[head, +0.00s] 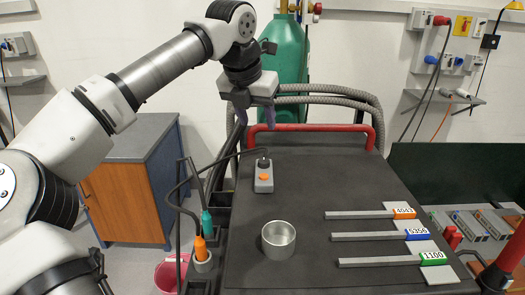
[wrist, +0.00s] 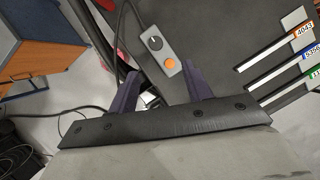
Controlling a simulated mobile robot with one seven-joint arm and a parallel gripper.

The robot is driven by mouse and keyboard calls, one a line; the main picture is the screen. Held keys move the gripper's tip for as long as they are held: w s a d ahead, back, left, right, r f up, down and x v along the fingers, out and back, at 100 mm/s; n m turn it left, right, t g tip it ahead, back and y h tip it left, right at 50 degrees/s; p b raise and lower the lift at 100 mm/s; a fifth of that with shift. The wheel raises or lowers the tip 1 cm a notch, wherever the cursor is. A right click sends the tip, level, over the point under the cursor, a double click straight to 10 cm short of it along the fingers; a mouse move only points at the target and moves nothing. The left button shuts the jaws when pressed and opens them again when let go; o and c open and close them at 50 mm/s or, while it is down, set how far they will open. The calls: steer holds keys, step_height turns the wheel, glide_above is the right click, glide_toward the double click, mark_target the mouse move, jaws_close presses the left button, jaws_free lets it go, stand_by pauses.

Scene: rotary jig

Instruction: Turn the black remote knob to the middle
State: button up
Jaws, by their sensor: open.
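The remote (head: 264,182) is a small grey box lying on the dark cart top, near its far left part. Its black knob (head: 264,163) is at the far end, with an orange button (head: 264,177) below it. Which way the knob points is too small to tell. My gripper (head: 255,116) is open and empty, above and behind the remote in the head view. Its two purple fingers are apart from the remote (wrist: 157,46).
A metal cup (head: 278,240) and labelled rods (head: 375,236) rest on the cart top (head: 310,185). A red rail (head: 310,129) and a green cylinder (head: 287,60) stand behind. Cables and torches (head: 201,248) line the left edge. Space around the remote is clear.

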mark_target(264, 161)
steer(key=p+x, duration=0.1)
steer(key=x, duration=0.3)
steer(key=p+x, duration=0.1)
steer(key=x, duration=0.4)
steer(key=a+p+x, duration=0.1)
steer(key=x, duration=0.4)
steer(key=c, duration=1)
